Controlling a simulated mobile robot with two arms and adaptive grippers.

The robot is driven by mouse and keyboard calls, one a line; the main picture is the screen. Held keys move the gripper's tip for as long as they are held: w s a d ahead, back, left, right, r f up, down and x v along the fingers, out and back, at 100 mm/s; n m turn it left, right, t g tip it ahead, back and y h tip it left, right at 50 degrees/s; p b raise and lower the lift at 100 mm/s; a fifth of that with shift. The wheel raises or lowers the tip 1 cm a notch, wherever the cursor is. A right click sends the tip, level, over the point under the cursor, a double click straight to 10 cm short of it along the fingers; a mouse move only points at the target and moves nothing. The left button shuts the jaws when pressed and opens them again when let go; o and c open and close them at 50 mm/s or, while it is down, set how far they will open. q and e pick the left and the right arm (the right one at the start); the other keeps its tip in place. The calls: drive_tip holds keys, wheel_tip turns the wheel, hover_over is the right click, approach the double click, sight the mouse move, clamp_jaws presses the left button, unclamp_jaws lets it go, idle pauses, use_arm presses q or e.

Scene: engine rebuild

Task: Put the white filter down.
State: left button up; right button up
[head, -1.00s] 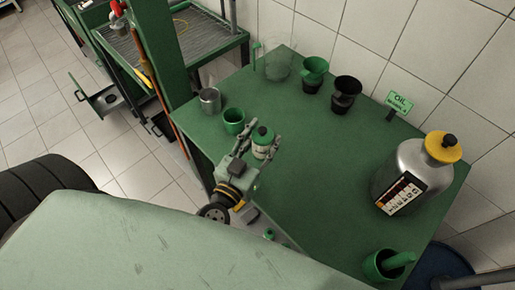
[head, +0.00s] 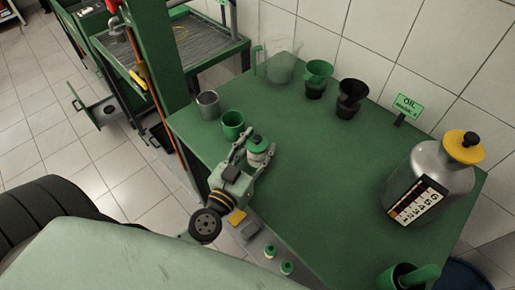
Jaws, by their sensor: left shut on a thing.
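The filter appears upright over the near left part of the green table (head: 310,190), to the right of and nearer than the green cup. I cannot tell whether its base touches the table. My right gripper is not in view.
A green cup (head: 233,124) and a grey metal cup (head: 208,104) stand close by on the left. A clear jug (head: 281,67), green funnel (head: 318,72), black funnel (head: 351,97) and oil sign (head: 407,106) stand behind. The middle is clear.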

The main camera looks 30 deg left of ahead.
use_arm(q)
drive_tip(key=shift+f, duration=0.15)
drive_tip(key=o, duration=1.3)
drive_tip(key=shift+c, duration=0.2)
